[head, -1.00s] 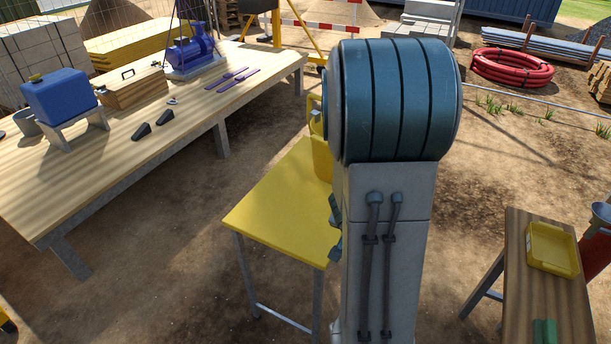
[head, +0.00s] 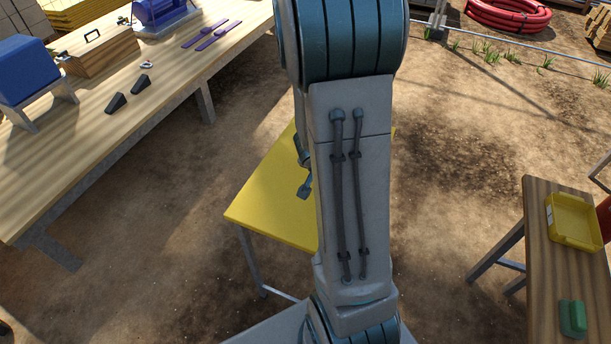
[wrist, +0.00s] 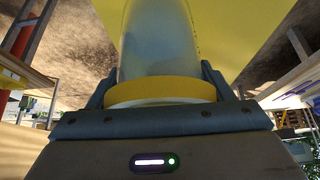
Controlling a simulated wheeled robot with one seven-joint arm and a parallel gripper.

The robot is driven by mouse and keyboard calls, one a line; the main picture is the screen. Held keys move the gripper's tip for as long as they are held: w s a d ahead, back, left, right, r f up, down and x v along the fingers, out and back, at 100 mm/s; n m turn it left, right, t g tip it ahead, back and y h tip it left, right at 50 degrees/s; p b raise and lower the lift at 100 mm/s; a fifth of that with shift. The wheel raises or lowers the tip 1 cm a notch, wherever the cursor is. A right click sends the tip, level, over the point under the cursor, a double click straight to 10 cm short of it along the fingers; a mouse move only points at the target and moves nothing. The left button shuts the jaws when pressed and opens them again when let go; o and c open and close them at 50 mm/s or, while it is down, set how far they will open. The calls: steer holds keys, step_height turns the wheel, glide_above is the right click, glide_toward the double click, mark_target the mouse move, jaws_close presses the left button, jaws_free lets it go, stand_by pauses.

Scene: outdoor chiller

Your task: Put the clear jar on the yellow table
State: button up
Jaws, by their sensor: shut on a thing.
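The clear jar (wrist: 158,42) stands out from my gripper (wrist: 160,88) in the wrist view, with a yellow band (wrist: 160,90) at its near end. The two fingers are shut on it, one at each side. The yellow table (wrist: 225,25) fills the area beyond the jar in that view; whether the jar touches it cannot be told. In the head view the yellow table (head: 270,205) stands in the middle, its right part hidden behind my arm. The jar is hidden there.
A long wooden workbench (head: 95,130) at left carries a blue tank (head: 25,68), a wooden box (head: 98,50) and purple tools (head: 212,36). A narrow wooden table (head: 537,240) at right holds a yellow tray (head: 573,222) and a green object (head: 572,318). Bare dirt lies between.

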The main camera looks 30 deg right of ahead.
steer(key=w+a+f+b, duration=0.4)
steer(key=w+f, duration=0.2)
steer(key=f, duration=0.2)
steer(key=shift+w+a+f, duration=0.25)
steer(key=shift+a+f, duration=0.1)
steer(key=shift+f, duration=0.05)
steer(key=shift+f, duration=0.15)
steer(key=o, duration=1.3)
